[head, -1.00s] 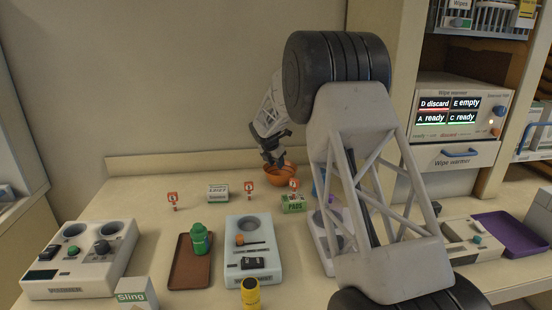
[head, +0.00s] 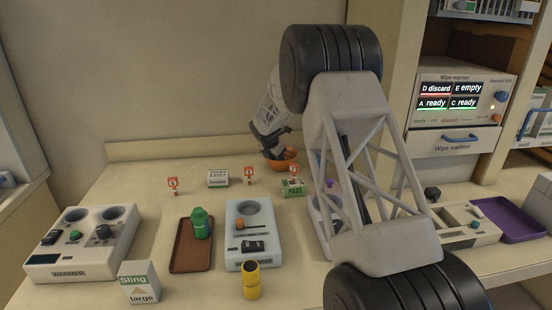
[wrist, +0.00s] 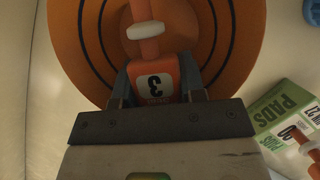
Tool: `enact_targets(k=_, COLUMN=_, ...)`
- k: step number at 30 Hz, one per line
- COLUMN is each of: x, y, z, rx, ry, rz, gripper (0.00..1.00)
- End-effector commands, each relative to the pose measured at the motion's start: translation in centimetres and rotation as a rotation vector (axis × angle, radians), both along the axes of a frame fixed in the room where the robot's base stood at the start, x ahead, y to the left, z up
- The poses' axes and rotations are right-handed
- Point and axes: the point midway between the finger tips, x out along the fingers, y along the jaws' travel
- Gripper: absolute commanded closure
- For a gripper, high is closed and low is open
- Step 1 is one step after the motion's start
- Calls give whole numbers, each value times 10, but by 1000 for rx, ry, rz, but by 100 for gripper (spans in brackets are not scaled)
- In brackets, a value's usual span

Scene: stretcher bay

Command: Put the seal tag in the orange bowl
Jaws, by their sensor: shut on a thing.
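My gripper (head: 275,154) is at the orange bowl (head: 287,165) at the back of the counter. In the wrist view, my gripper (wrist: 155,88) is shut on an orange seal tag (wrist: 152,82) with a white panel marked 3 and a pale ring around its stem. The tag is over the inside of the orange bowl (wrist: 72,45), which has dark rings. Whether the tag touches the bowl cannot be told. In the head view the gripper covers part of the bowl and the held tag is not clear.
Several similar red-and-white tags stand on the counter, one at left (head: 173,184), one mid-counter (head: 249,176). A green PADS box (head: 293,188) is near the bowl. A brown tray (head: 188,258) with a green bottle (head: 201,223) and grey devices stand in front.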

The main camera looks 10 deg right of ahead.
Motion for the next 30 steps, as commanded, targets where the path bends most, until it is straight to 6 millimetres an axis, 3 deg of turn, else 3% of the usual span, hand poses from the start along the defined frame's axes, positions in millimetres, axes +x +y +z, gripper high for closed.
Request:
enact_targets(k=4, x=0, y=0, z=0, rx=0, ry=0, rz=0, gripper=85)
enact_targets(k=5, x=0, y=0, z=0, rx=0, ry=0, rz=0, gripper=58)
enact_targets(k=10, x=0, y=0, z=0, rx=0, ry=0, rz=0, gripper=33)
enact_targets(k=30, x=0, y=0, z=1, rx=0, ry=0, rz=0, gripper=33)
